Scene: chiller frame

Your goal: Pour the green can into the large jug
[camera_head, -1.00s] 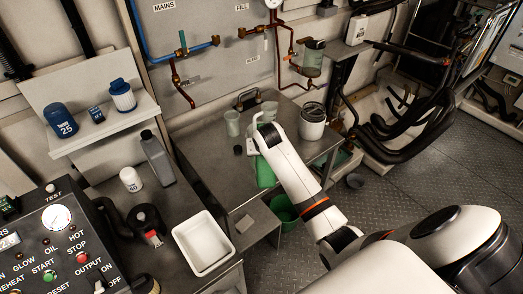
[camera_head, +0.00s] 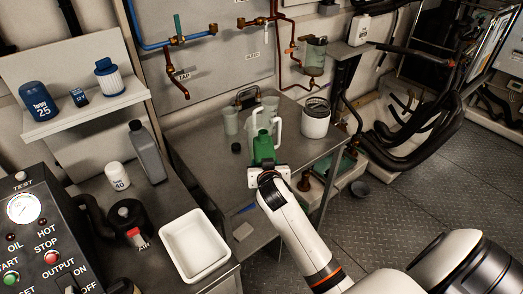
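The green can (camera_head: 263,149) is in the middle of the steel bench, with its lower part hidden behind my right gripper. My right gripper (camera_head: 266,128) reaches in from the lower right. Its pale fingers show on either side of the can's upper part, and its wrist is in front of the can. I cannot tell whether the fingers touch the can or whether the can is lifted. A translucent vessel (camera_head: 270,103) stands just behind the can; I cannot tell whether it is the large jug. My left gripper is not in view.
A translucent beaker (camera_head: 231,121) and a small black cap (camera_head: 236,148) are left of the can. A white bucket (camera_head: 315,119) stands to the right. Pipework runs on the wall behind. A white tray (camera_head: 168,240) and bottles are on the left bench.

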